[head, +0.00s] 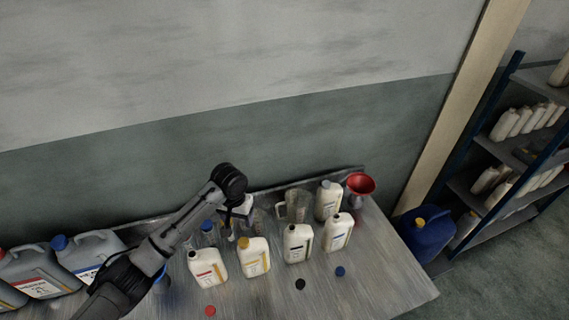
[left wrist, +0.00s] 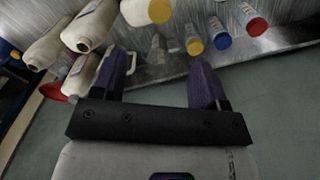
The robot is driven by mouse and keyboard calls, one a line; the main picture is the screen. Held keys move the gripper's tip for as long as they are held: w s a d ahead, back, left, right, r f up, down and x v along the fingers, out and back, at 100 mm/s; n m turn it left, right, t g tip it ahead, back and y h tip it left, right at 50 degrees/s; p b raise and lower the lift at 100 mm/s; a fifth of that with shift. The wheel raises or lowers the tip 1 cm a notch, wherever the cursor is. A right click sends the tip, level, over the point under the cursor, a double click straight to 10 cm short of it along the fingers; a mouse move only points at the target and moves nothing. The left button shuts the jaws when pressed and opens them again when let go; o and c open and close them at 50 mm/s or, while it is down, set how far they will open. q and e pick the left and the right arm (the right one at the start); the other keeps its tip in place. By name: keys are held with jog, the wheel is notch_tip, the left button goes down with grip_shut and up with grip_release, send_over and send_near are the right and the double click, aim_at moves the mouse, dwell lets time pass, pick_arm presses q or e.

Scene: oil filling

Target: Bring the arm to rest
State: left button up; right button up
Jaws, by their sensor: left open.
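My left arm comes in from the lower left of the head view and bends down over the back of the table. Its gripper (head: 236,222) hangs behind the front row of bottles. In the left wrist view the two purple fingers (left wrist: 162,80) are spread wide with nothing between them. White bottles stand in front, with red (head: 208,268), yellow (head: 254,259), black (head: 298,245) and blue (head: 338,234) labels. A clear measuring jug (head: 297,206) stands to the gripper's right. My right gripper is in neither view.
A red funnel (head: 361,184) stands at the table's (head: 385,275) back right. Another white bottle (head: 328,200) stands near it. Loose red (head: 210,310), black (head: 300,284) and blue (head: 340,271) caps lie in front. Grey canisters (head: 88,252) stand left. A shelf rack (head: 490,160) is at right.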

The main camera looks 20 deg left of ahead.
pick_arm(q)
jog(key=w+d+r+m+t+y, duration=0.1)
jog(key=d+r+m+t, duration=0.3)
jog(key=r, duration=0.4)
jog(key=w+d+r+m+t+y, duration=0.1)
jog(key=d+r+m+t, duration=0.2)
jog(key=r+t, duration=0.4)
jog(key=s+d+f+n+g+p, duration=0.1)
jog(key=s+f, duration=0.4)
jog(key=s, duration=0.7)
jog(key=s+d+f+g+h+p, duration=0.1)
jog(key=s+d+f+g+p, duration=0.2)
jog(key=s, duration=0.9)
jog(key=s+d+f+n+g+h+p, duration=0.1)
jog(key=s+d+f+g+p, duration=0.1)
jog(key=s+f, duration=0.5)
jog(key=s+g+p, duration=0.1)
jog(key=s+p, duration=0.1)
jog(key=s, duration=0.2)
jog(key=shift+s+n, duration=0.3)
jog(key=shift+s, duration=0.1)
